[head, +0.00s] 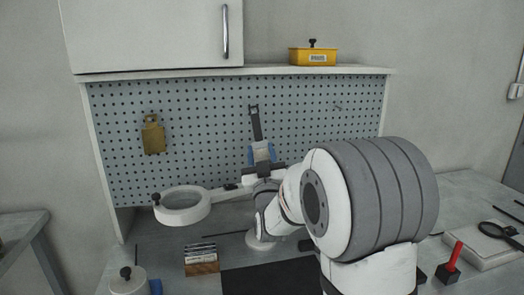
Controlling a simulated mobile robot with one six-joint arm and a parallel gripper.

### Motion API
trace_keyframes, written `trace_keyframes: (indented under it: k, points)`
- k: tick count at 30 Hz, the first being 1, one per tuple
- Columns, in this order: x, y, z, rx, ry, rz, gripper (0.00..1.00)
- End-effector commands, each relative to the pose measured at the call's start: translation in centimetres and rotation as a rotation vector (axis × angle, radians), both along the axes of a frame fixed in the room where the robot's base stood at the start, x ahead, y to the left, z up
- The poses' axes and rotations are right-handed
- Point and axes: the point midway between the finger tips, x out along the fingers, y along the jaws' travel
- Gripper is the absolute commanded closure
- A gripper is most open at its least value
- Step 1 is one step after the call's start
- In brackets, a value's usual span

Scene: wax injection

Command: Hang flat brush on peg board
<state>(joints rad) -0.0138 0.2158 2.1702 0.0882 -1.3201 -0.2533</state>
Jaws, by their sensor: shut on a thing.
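The flat brush (256,124) has a dark handle with a squared loop at its top end. It stands nearly upright, loop up, in front of the middle of the grey peg board (208,115). My gripper (262,155) is shut on the lower part of the brush, with blue fingertips on either side of a pale section. The gripper and arm hide the lower end of the brush. I cannot tell whether the loop touches the board. A small peg (338,106) sticks out of the board to the right of the brush.
A brass-coloured tool (153,135) hangs at the board's left. A white ring-shaped magnifier (182,206) stands left of my gripper. A slotted wooden block (202,268) and a white jar (128,282) are in front. A yellow box (313,57) sits on the shelf; a red-handled tool (454,256) stands right.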

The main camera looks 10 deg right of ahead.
Motion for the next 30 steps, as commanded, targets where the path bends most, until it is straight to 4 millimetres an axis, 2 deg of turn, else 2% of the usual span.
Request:
trace_keyframes:
  k: [1, 3, 12, 30]
  points:
    - [0.4, 0.0, 0.7, 0.001, -0.01, 0.0, 1.0]
    - [0.8, 0.0, 0.8, 0.0, -0.012, 0.0, 1.0]
    - [1.8, 0.0, -0.1, -0.001, -0.02, -0.001, 1.0]
    - [2.1, -0.1, -0.2, -0.002, -0.017, -0.001, 1.0]
